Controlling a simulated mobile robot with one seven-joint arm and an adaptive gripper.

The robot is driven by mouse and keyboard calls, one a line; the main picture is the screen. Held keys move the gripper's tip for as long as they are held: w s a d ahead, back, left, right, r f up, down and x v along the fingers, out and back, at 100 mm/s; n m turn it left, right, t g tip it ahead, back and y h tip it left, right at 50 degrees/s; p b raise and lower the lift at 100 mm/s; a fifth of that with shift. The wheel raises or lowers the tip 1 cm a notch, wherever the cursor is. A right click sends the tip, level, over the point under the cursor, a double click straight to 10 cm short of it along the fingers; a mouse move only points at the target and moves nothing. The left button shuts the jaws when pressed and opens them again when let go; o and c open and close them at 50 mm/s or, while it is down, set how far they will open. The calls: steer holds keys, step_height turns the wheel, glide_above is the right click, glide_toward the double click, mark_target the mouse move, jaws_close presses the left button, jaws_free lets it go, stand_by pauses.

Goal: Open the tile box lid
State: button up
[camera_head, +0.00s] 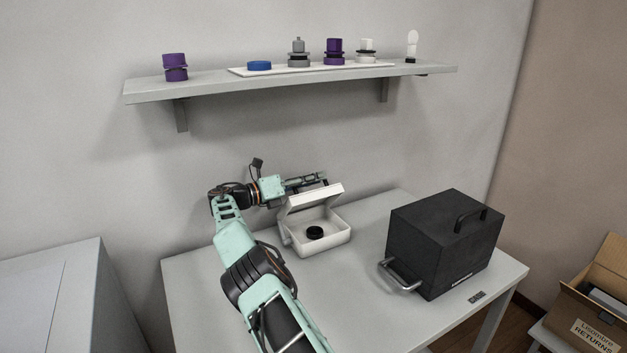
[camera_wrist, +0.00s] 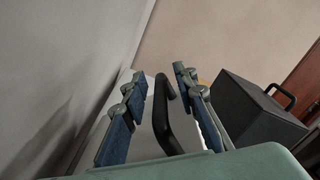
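The white tile box (camera_head: 322,246) stands on the grey table, left of the black case. Its lid (camera_head: 312,198) is raised and tilted back over the open tray. A round black piece (camera_head: 315,232) lies inside. My gripper (camera_head: 318,180) is at the top of the raised lid, reaching in from the left. In the wrist view its two blue-padded fingers (camera_wrist: 160,85) are spread, with a black bar-shaped handle (camera_wrist: 167,125) between them. The handle appears nearer the left finger; I cannot tell whether they touch. The box interior is hidden in the wrist view.
A black case (camera_head: 435,240) with handles stands at the table's right; it also shows in the wrist view (camera_wrist: 255,110). A wall shelf (camera_head: 205,88) above bears several small parts. A cardboard box (camera_head: 590,310) is at lower right. The table front (camera_head: 370,310) is clear.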

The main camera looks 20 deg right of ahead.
steer(key=a, duration=0.3)
steer(key=s+a, duration=0.1)
steer(key=a, duration=0.3)
steer(key=shift+s+a, duration=0.2)
steer(key=shift+c, duration=0.3)
